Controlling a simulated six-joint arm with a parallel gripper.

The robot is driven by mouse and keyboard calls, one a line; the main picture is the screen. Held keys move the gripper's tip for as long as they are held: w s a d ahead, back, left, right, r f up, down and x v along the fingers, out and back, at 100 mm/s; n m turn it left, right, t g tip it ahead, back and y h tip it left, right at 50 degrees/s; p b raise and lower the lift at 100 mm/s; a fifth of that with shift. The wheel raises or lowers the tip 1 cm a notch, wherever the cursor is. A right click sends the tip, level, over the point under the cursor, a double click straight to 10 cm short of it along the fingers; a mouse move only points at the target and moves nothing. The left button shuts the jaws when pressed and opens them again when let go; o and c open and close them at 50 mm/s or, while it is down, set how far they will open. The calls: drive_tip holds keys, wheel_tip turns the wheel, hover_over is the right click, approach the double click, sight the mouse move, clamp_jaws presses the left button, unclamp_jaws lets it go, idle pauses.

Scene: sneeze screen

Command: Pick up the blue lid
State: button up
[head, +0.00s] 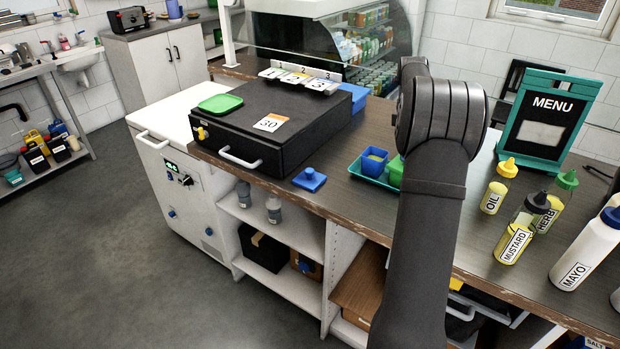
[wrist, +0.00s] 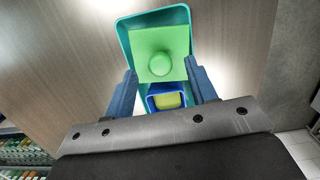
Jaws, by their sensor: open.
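The blue lid (head: 310,179), square with a round knob on top, lies on the wooden counter near its front edge, just right of the black case. It does not show in the wrist view. My gripper (wrist: 163,88) is open and empty in the wrist view, its two blue fingers spread above the teal tray. In the head view my arm hides the gripper. The open blue tub (head: 374,160) with yellowish contents stands in the tray; it also shows between the fingers in the wrist view (wrist: 167,100).
A green lid with a knob (wrist: 161,60) lies over the tray (wrist: 125,45). The black case (head: 285,115) bears a green piece (head: 220,103) and a "30" card (head: 270,122). The menu stand (head: 541,120) and several bottles (head: 514,230) stand right of my arm.

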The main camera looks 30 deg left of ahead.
drive_tip(key=s+a+r+m, duration=0.1)
drive_tip(key=s+a+r, duration=0.1)
drive_tip(key=a, duration=0.4)
drive_tip(key=s+a+r, duration=0.2)
drive_tip(key=s+a, duration=0.1)
drive_tip(key=a, duration=0.3)
wheel_tip(320, 180, up, 4)
drive_tip(key=m+y, duration=0.1)
drive_tip(key=m, duration=0.2)
hover_over(309, 170)
drive_tip(key=f, duration=1)
drive_tip(key=shift+w+a+f, duration=0.1)
drive_tip(key=shift+a+f, duration=0.2)
drive_tip(key=shift+d+f, duration=0.15)
drive_tip(key=shift+f, duration=1.45)
drive_tip(key=shift+d+f, duration=0.1)
drive_tip(key=shift+f, duration=1.45)
clamp_jaws()
drive_tip(key=shift+r, duration=0.1)
